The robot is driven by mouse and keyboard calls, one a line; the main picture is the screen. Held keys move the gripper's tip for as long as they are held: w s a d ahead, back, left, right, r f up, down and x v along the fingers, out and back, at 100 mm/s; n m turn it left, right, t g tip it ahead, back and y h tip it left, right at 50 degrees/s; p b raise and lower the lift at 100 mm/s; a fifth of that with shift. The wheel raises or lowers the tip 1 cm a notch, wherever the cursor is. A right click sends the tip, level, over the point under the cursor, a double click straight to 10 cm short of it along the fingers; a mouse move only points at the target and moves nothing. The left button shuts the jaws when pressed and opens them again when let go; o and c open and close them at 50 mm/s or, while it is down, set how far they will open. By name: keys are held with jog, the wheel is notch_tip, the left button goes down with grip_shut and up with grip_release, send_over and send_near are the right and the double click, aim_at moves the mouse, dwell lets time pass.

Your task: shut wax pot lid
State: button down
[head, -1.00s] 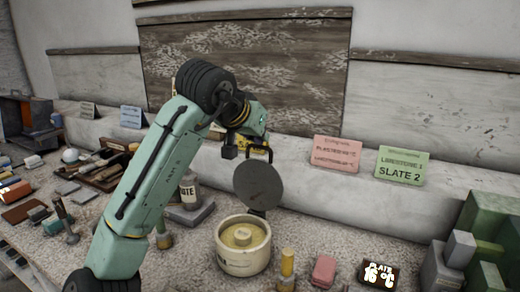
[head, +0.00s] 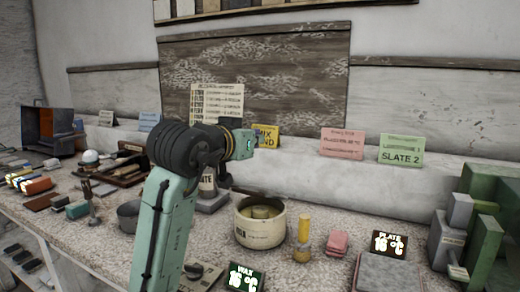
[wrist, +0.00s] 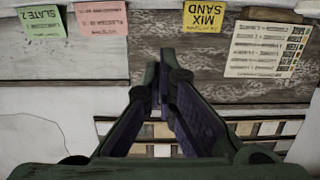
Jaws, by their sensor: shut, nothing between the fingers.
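The wax pot (head: 246,232) is a cream, round pot on the speckled bench, right of my arm in the head view. Its top is open and yellowish wax (head: 262,212) shows inside. In the wrist view my gripper (wrist: 158,88) is shut and empty, pointing at the wall, with the picture upside down.
A wax display (head: 243,279) is in front. Green and grey blocks (head: 484,235) fill the right end. Sign cards, including a yellow one (wrist: 203,18), stand along the back ledge.

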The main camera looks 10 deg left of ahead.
jog(key=s+a+f+t+h+b, duration=0.1)
jog(key=s+f+t+b, duration=0.4)
jog(key=s+f+b, duration=0.4)
jog(key=shift+a+f+t+b, duration=0.4)
jog(key=shift+f+b, duration=1.25)
jog(key=shift+b, duration=1.05)
